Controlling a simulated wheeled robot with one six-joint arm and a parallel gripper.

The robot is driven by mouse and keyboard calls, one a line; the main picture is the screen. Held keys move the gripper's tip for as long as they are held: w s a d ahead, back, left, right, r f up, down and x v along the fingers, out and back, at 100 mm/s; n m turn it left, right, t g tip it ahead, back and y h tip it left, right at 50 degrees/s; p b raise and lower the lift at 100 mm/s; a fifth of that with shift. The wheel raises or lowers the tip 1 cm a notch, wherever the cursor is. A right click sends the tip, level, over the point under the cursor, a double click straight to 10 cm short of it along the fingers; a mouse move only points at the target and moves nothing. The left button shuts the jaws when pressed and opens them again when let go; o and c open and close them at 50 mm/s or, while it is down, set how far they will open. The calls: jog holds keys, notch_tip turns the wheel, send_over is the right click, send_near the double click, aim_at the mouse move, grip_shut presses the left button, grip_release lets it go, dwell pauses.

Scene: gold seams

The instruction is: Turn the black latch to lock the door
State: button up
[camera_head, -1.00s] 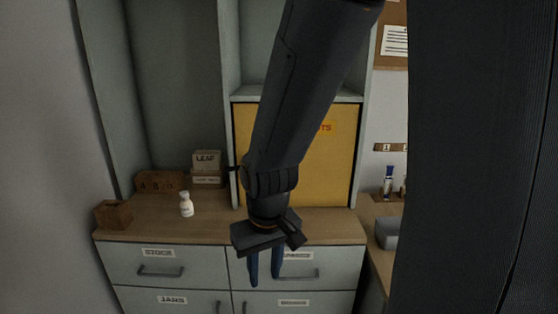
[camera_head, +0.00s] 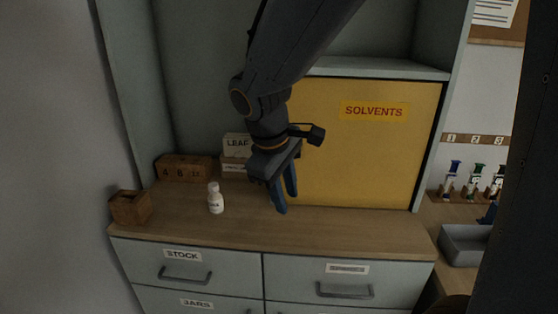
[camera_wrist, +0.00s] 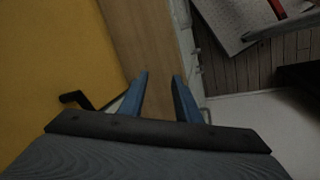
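The yellow door (camera_head: 360,155) with the "SOLVENTS" label looks shut in the cupboard frame. It also fills the left of the wrist view (camera_wrist: 45,60). A black latch (camera_wrist: 76,99) shows at the door's lower edge in the wrist view, left of my fingers and partly cut off by the gripper body. In the head view the latch is hidden behind my arm. My gripper (camera_head: 286,200) hangs in front of the door's left part, above the counter. Its two blue fingers (camera_wrist: 160,88) are apart with nothing between them.
The wooden counter (camera_head: 340,225) is mostly clear below the door. A white bottle (camera_head: 215,198), a wooden box (camera_head: 130,207) and a wooden block holder (camera_head: 183,168) stand to the left. A grey tray (camera_head: 465,245) and several vials are at right. Drawers with handles are below.

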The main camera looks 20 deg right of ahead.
jog(key=w+a+r+n+t+h+b, duration=0.1)
jog(key=w+r+n+t+h+b, duration=0.2)
jog(key=w+r+n, duration=0.5)
jog(key=w+d+f+m, duration=0.1)
jog(key=d, duration=0.1)
jog(key=w+d+f+m+p, duration=0.1)
jog(key=f, duration=0.1)
jog(key=shift+w+d+f, duration=0.2)
jog(key=shift+d+f, duration=0.05)
jog(key=shift+d, duration=0.1)
grip_shut()
